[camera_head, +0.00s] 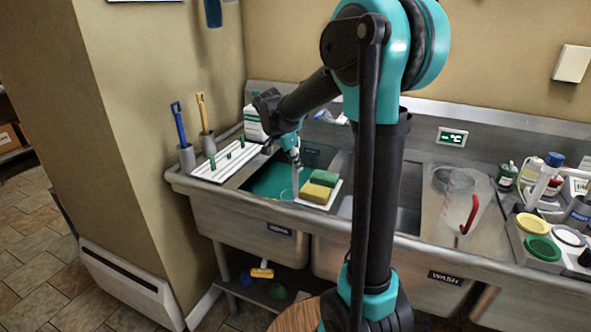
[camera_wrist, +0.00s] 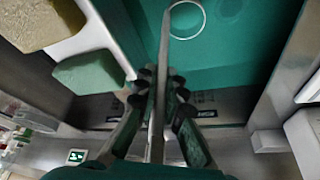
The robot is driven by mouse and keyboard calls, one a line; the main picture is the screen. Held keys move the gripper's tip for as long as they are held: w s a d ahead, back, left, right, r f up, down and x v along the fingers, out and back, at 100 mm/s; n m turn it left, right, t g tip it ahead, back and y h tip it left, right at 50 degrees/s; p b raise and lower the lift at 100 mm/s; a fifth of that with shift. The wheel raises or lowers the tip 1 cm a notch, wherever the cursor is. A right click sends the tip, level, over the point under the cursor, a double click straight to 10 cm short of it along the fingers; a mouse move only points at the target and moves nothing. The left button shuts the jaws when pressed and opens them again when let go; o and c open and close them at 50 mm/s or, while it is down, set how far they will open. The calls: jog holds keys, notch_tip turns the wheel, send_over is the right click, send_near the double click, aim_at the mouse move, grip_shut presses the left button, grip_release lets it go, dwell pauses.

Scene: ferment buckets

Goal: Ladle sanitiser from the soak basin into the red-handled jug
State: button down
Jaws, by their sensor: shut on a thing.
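My gripper (camera_head: 290,141) is above the left sink basin, shut on the upright metal handle of the ladle (camera_head: 296,172). In the wrist view, the fingers of my gripper (camera_wrist: 157,85) close around the ladle's handle (camera_wrist: 165,50). Its round bowl rim (camera_wrist: 203,22) shows against the green liquid; I cannot tell whether the bowl is below the surface. The soak basin (camera_head: 232,217) holds the green sanitiser (camera_head: 268,183). The clear jug with the red handle (camera_head: 459,200) stands upright to the right on the counter, apart from my gripper.
Yellow and green sponges (camera_head: 316,192) lie on a white board at the soak basin's right edge. A white rack (camera_head: 226,161) with green pegs is left of it. Bottles and a tray with coloured lids (camera_head: 541,248) crowd the counter right of the jug.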

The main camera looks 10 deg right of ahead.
notch_tip(320, 180, up, 20)
dwell(2.6)
